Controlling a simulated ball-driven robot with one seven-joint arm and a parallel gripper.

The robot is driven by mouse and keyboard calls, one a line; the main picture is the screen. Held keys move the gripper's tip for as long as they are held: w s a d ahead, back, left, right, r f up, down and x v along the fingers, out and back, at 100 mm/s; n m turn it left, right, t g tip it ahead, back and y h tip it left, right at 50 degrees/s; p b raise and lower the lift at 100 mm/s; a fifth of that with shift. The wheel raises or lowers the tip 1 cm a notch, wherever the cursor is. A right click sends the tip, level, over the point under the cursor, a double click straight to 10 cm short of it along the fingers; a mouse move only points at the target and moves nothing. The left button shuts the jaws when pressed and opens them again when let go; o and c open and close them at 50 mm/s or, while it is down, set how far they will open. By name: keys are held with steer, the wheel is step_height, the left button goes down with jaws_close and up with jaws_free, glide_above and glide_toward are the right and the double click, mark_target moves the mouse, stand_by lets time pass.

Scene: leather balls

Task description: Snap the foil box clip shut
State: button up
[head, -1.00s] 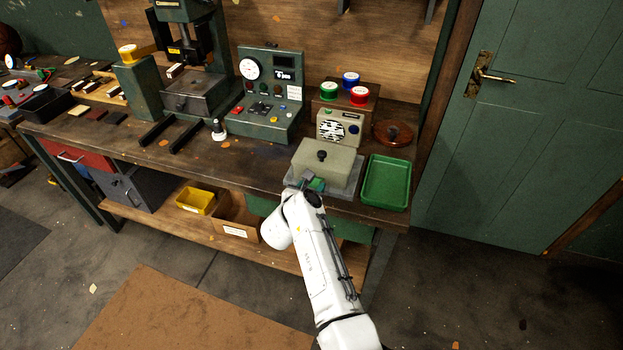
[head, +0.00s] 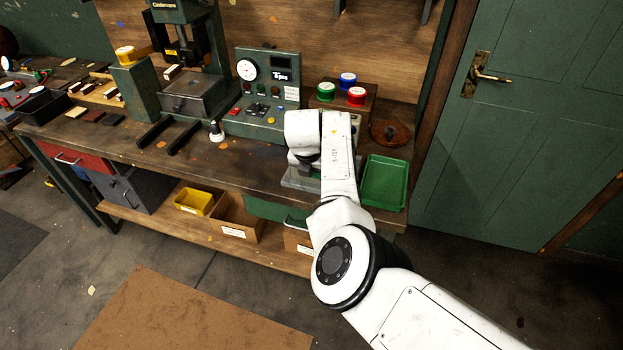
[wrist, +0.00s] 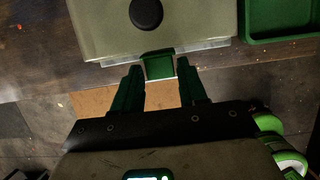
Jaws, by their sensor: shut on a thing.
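The foil box (wrist: 195,30) is pale grey-green with a round black knob on its lid. It fills the top of the wrist view. Its green clip (wrist: 158,66) sits at the middle of the box's near edge. My gripper (wrist: 159,73) has its two dark green fingers on either side of this clip, shut on it. In the head view my white arm covers most of the box and hides the fingers and clip. A strip of the box's grey base (head: 292,182) shows beside the arm. I cannot tell whether the clip is latched.
A green tray (head: 384,184) stands just right of the box and also shows in the wrist view (wrist: 285,30). A control panel (head: 262,95) and red, green and blue-lidded tins stand behind.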

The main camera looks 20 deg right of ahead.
steer(key=shift+w+d+g+y+b, duration=0.2)
steer(key=shift+g+y+b, duration=0.1)
steer(key=shift+g+b, duration=0.15)
stand_by(0.4)
steer(key=o, duration=0.9)
steer(key=shift+r, duration=0.1)
steer(key=shift+a+r, duration=0.1)
steer(key=shift+r, duration=0.45)
steer(key=v, duration=0.9)
steer(key=shift+r, duration=0.3)
steer(key=shift+s, duration=0.1)
